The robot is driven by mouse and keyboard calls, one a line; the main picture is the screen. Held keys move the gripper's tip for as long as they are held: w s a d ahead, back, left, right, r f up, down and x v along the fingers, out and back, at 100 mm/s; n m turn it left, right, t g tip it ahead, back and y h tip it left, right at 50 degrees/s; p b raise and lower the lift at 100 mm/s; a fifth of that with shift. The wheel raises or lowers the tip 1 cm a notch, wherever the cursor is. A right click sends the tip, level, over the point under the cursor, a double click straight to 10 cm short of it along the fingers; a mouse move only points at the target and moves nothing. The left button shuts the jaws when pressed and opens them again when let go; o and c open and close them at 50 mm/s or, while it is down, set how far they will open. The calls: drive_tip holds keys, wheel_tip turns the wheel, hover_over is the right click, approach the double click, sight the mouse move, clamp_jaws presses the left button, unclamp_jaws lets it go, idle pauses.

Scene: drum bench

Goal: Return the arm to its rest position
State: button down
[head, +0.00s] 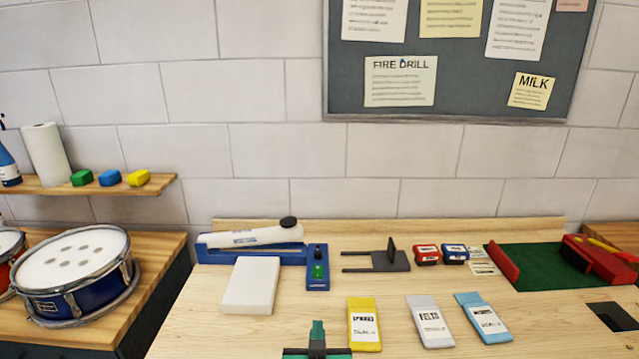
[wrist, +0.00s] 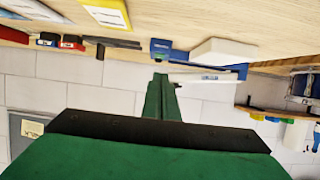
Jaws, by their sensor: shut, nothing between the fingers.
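My gripper (head: 317,332) shows at the bottom middle of the head view, over the front part of the wooden bench (head: 285,331). Its green fingers are together with nothing between them. In the wrist view the closed fingers (wrist: 162,98) point toward the tiled wall, and the bench appears upside down along the top. The gripper appears apart from the objects around it.
A white block (head: 251,285) and a blue sealer-like device (head: 317,270) stand left of centre. Yellow (head: 363,324), grey (head: 429,321) and blue (head: 483,317) packets lie right of my gripper. A green mat (head: 545,265) lies far right. A drum (head: 75,275) stands left.

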drive_tip(key=s+f, duration=1.7)
drive_tip(key=s+r+t, duration=0.1)
drive_tip(key=s, duration=2.3)
drive_tip(key=shift+d+t, duration=0.15)
drive_tip(key=shift+t, duration=0.15)
